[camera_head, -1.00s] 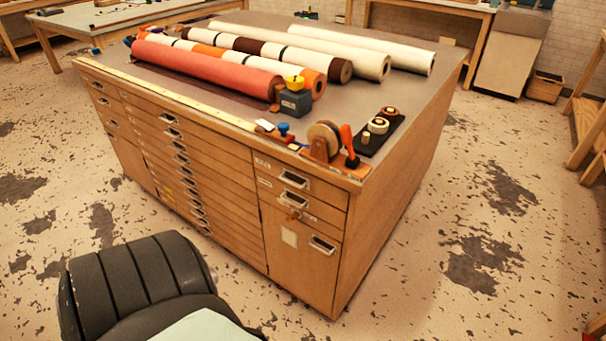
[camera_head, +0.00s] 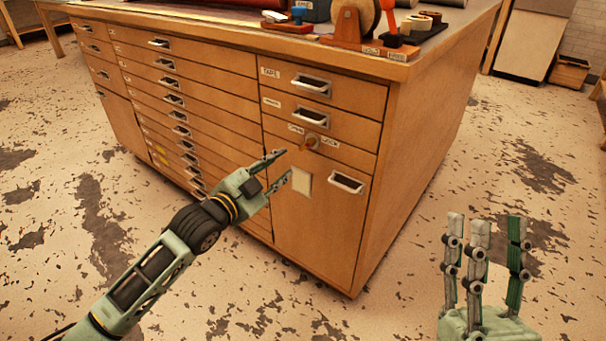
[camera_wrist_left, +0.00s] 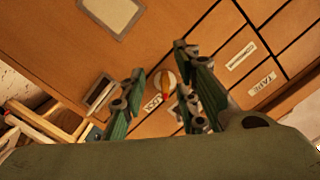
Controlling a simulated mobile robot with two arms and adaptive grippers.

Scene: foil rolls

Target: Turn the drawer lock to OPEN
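The drawer lock is a small round knob (camera_head: 311,141) on the front of the wooden cabinet, between two small labels too small to read surely. In the left wrist view the knob (camera_wrist_left: 164,84) has an orange-red grip on a pale disc. My left gripper (camera_head: 282,167) is open and empty, left of and slightly below the knob in the head view. In the left wrist view the knob shows between its spread fingers (camera_wrist_left: 162,95), with no visible contact. My right gripper (camera_head: 485,245) is open and empty, right of the cabinet.
The cabinet (camera_head: 400,140) has drawers with metal handles. A drawer handle (camera_head: 312,86) is above the lock and another handle (camera_head: 347,183) is below right. A pale card (camera_head: 302,181) is on the front. A tape dispenser (camera_head: 354,22) stands on top. Floor is clear to the right.

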